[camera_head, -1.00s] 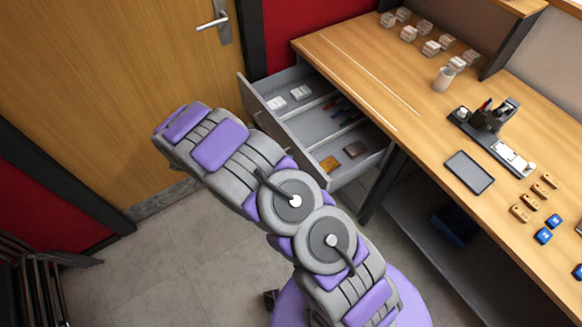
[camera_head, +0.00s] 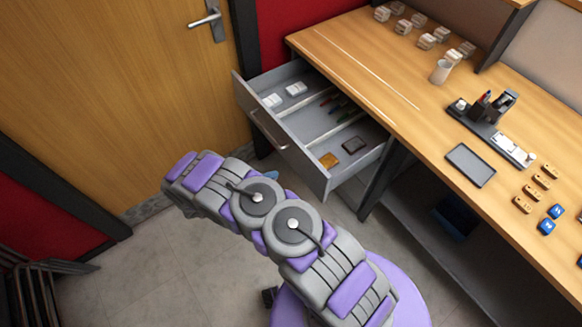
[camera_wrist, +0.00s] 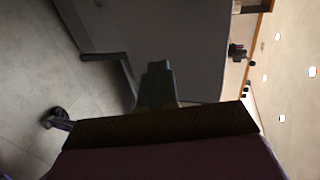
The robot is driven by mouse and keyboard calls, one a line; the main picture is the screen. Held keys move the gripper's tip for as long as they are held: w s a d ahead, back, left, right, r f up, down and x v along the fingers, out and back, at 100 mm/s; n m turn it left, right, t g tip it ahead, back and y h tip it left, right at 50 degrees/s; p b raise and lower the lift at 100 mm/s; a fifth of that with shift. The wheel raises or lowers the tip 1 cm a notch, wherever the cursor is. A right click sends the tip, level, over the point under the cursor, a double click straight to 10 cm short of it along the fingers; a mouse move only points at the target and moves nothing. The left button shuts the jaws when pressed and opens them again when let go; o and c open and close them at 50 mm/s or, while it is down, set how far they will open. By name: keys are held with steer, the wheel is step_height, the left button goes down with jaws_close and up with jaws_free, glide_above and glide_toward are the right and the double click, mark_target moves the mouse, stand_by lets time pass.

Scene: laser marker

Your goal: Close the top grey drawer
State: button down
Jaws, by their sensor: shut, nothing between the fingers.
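The top grey drawer (camera_head: 318,180) is pulled out from under the wooden desk in the head view. Its front panel with a bar handle (camera_head: 268,130) faces the lower left. White boxes, pens and small brown and dark items lie in its compartments. My arm reaches across in front of and below the drawer, and my gripper is not clearly visible in that view. In the wrist view my gripper (camera_wrist: 157,85) shows as a dark, shut shape with nothing held. A large grey panel lies beyond it; I cannot tell whether they touch.
The desk top (camera_head: 375,75) holds white blocks, a cup (camera_head: 441,71), a dark organiser (camera_head: 490,125), a tablet (camera_head: 470,165) and several small tan and blue blocks. A wooden door (camera_head: 110,90) stands at the left.

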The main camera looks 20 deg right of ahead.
mark_target(299, 163)
steer(key=x, duration=0.2)
steer(key=b+x, duration=0.1)
steer(key=x, duration=0.2)
steer(key=b+x, duration=0.1)
steer(key=x, duration=0.2)
steer(key=shift+d+r, duration=0.3)
steer(key=shift+d, duration=0.05)
steer(key=shift+w+d, duration=0.2)
steer(key=shift+d, duration=0.15)
steer(key=shift+r, duration=0.1)
steer(key=shift+w+d, duration=0.1)
steer(key=shift+d, duration=0.05)
